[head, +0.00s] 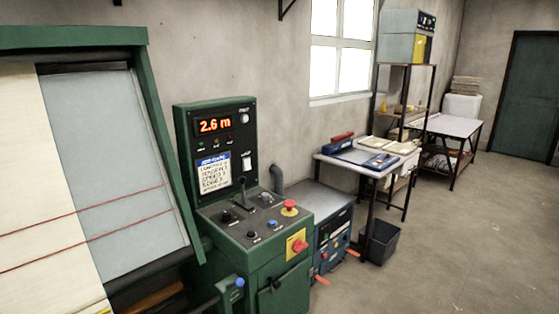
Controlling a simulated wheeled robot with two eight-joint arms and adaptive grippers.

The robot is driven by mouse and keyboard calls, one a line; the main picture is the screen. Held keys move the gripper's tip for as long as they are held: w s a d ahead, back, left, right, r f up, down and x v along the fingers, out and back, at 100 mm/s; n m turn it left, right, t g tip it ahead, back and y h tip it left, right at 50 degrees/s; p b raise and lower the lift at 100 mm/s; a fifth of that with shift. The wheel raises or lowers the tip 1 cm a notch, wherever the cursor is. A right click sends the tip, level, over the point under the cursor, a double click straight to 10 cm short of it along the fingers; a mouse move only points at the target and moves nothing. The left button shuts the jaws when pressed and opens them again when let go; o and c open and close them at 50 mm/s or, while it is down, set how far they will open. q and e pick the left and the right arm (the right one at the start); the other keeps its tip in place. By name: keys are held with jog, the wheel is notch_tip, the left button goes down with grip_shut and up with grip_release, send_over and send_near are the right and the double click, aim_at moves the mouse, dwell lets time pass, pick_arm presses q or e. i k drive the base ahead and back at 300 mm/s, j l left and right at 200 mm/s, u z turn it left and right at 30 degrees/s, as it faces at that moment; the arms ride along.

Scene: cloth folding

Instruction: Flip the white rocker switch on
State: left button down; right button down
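The white rocker switch (247,162) is small and sits on the black upright panel of a green control console (265,262). It is right of a white and blue label (214,171) and below a red lit display (215,125) reading 2.6 m. Its on or off position is too small to tell. Neither of my grippers is in view.
The console's sloped top carries a black lever (243,196), several knobs and a red mushroom button (289,208). A green-framed machine (160,150) with cloth stands at left. A worktable (340,162) and a dark bin (381,242) stand right. Floor at right is clear.

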aim_at(246, 162)
jog(key=i+l, duration=1.35)
